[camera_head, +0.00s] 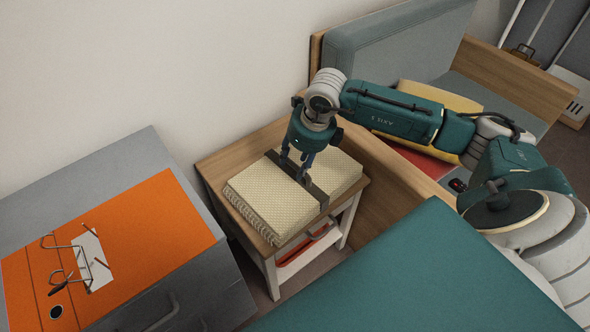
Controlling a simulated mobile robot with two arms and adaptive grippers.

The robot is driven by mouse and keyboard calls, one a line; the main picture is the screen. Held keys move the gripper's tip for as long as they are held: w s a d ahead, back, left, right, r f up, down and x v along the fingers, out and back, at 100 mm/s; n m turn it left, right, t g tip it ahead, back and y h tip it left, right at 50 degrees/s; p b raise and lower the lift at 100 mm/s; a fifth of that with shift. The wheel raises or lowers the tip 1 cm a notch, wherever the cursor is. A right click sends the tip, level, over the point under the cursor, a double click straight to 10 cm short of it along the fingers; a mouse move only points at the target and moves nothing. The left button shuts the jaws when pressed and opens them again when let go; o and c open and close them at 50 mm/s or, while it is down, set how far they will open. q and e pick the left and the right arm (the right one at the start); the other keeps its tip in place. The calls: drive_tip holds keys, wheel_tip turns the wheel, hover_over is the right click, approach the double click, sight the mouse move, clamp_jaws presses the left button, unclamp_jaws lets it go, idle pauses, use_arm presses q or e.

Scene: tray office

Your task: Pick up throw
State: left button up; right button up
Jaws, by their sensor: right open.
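The throw (258,195) is a folded, cream, patterned cloth with a dark band around its middle. It lies flat on the wooden top of a small side table (216,170). My right gripper (294,172) points down over the band at the throw's centre. Its jaws are open, with the fingertips at or just above the band; I cannot tell whether they touch it. The gripper hides a small part of the throw and band. My left gripper is not in view.
A grey cabinet (120,158) with an orange top panel (140,230) and a wire item stands at left. A sofa (385,45) with wooden arms and a yellow cushion (445,97) stands behind my right arm. A pale wall backs the table.

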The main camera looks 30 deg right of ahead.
sight(295, 175)
drive_tip(key=shift+x, duration=1.2)
clamp_jaws()
drive_tip(key=shift+w+r, duration=0.1)
drive_tip(key=shift+r, duration=0.05)
